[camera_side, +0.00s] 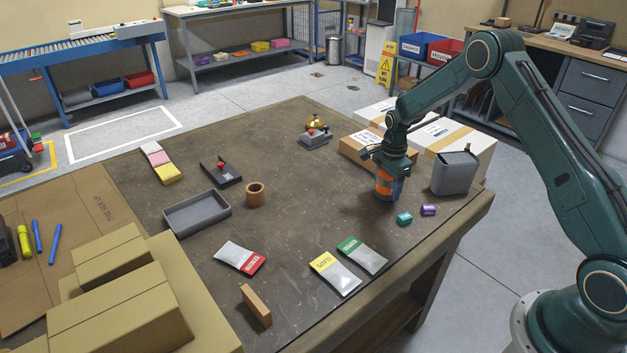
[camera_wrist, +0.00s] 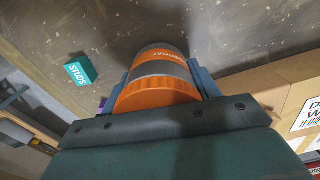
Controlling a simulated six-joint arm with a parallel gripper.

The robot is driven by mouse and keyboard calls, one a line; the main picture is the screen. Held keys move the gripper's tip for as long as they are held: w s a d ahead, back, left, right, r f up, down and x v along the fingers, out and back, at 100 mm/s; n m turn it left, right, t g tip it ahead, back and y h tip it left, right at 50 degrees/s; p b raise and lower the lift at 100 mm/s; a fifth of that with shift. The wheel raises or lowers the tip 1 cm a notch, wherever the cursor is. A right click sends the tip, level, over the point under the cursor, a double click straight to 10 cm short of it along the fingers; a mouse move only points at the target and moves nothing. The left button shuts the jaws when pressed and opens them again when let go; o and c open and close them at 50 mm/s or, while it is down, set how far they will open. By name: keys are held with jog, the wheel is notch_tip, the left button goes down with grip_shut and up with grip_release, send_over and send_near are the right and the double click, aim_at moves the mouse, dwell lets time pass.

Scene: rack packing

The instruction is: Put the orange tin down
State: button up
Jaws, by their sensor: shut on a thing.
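The orange tin (camera_side: 386,188) is upright under my gripper (camera_side: 390,170), near the right side of the brown work table (camera_side: 300,240). In the wrist view the tin (camera_wrist: 165,75) shows an orange lid, a grey body and an orange band with lettering. My gripper (camera_wrist: 165,88) is shut on it, with one blue-grey finger on each side. The tin's base is close to the table top, with a dark shadow around it. I cannot tell whether it touches the table.
A teal box (camera_side: 404,219) and a purple box (camera_side: 428,210) lie in front of the tin. A grey bin (camera_side: 455,174) stands at its right, cartons (camera_side: 365,148) behind. The middle of the table is clear.

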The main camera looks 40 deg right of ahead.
jog(key=shift+f, duration=0.5)
jog(key=shift+f, duration=0.15)
jog(key=o, duration=1.3)
jog(key=r, duration=1.3)
jog(key=shift+s+r, duration=0.2)
jog(key=shift+r, duration=0.15)
